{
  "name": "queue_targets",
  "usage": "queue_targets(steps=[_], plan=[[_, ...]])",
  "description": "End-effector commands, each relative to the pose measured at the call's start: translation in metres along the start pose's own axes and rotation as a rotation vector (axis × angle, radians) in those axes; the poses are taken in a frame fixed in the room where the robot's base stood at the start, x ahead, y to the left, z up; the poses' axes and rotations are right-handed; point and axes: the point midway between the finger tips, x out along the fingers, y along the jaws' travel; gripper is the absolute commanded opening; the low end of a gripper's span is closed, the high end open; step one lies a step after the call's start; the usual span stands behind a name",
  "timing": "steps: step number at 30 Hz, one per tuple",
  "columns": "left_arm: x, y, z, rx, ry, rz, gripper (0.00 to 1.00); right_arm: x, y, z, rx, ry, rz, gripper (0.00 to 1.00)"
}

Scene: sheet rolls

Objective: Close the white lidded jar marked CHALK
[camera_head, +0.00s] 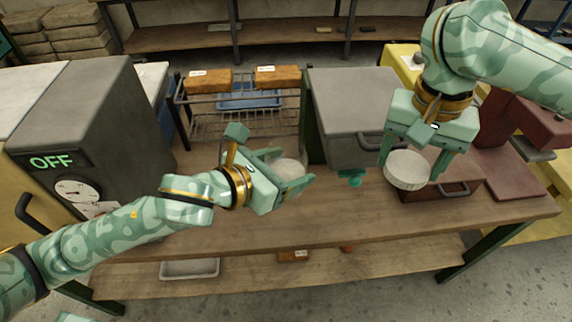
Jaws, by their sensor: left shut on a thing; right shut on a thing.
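My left gripper (291,168) is shut on a white round jar (288,169) near the middle of the wooden bench. The fingers hide part of the jar, and no CHALK marking can be read. My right gripper (417,166) points down and is shut on a white round lid (407,170). The lid is to the right of the jar and apart from it, and appears raised over the bench.
The wooden bench (330,220) has free room along its front. A grey machine marked OFF (85,130) stands left. A wire rack (240,125) with orange blocks, a grey box (345,110) and a brown case (440,190) stand behind. A small teal object (352,177) lies between the grippers.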

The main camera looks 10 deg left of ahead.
Motion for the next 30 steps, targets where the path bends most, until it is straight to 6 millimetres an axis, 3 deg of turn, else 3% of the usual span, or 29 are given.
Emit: queue_targets(steps=[3,6,12,15,21,30], plan=[[0.000,0.000,0.001,0.000,-0.002,0.000,0.27,-0.036,-0.036,-0.003,0.033,0.006,-0.005,0.43],[0.000,0.000,0.001,0.000,-0.002,0.000,0.27,-0.056,-0.070,0.002,-0.041,0.007,-0.006,0.43],[0.000,0.000,0.001,0.000,-0.002,0.000,0.27,-0.070,-0.139,0.020,-0.376,0.014,-0.010,0.43],[0.000,0.000,0.001,0.000,-0.002,0.000,0.27,-0.074,-0.163,0.029,-0.508,0.017,-0.012,0.43],[0.000,0.000,0.001,0.000,-0.002,0.000,0.27,-0.078,-0.189,0.041,-0.651,0.018,-0.016,0.43],[0.000,0.000,0.001,0.000,-0.002,0.000,0.27,-0.079,-0.192,0.043,-0.674,0.019,-0.017,0.43]])
